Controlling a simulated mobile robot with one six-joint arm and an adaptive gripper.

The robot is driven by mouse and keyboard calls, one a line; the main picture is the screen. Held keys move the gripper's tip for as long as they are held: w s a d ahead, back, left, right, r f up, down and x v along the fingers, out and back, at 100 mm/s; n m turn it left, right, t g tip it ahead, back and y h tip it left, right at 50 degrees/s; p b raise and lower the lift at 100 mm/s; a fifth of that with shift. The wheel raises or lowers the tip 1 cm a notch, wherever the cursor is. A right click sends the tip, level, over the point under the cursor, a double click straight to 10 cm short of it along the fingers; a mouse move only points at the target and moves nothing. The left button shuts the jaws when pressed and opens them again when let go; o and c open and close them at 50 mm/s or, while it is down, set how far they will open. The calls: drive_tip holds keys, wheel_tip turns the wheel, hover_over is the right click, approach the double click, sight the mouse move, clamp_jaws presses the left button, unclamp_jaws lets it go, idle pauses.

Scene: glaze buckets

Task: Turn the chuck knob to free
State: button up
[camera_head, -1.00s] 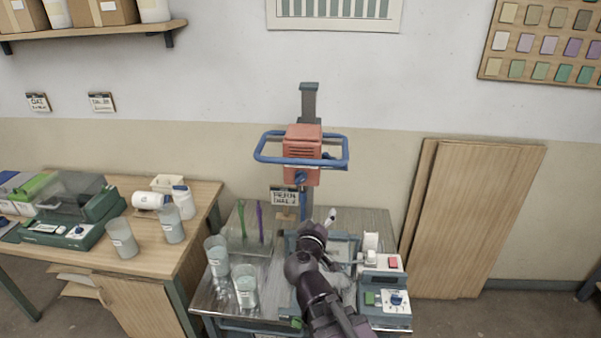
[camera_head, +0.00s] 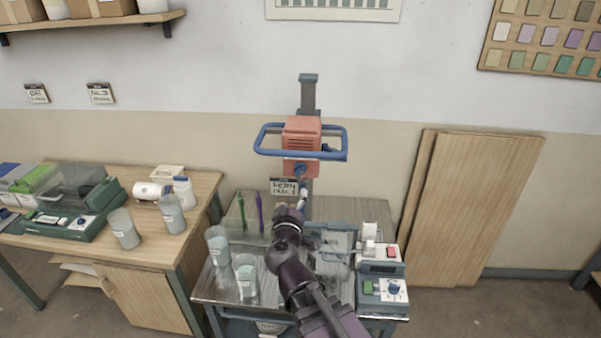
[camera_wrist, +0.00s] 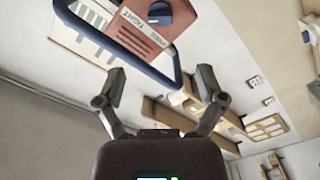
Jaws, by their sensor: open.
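The chuck knob (camera_head: 299,170) is a small blue knob on the lower front of the red mixer head (camera_head: 303,134). In the wrist view the knob (camera_wrist: 157,12) is at the top edge, partly cut off, beside a white label (camera_wrist: 143,28) that seems to read FREE and TIGHT. Which way the knob points is hard to tell. My gripper (camera_head: 302,194) is just below the mixer head in the head view.
A blue guard bar (camera_head: 268,153) loops around the mixer head. Below, on the metal cart (camera_head: 209,290), stand glaze cups (camera_head: 217,246) and a control box (camera_head: 383,287) at the right. A wooden table (camera_head: 205,190) with cups and a scale is at the left.

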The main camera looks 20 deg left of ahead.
sight(299, 173)
drive_tip(key=x, duration=1.3)
drive_tip(key=shift+s, duration=0.1)
drive_tip(key=shift+c, duration=0.2)
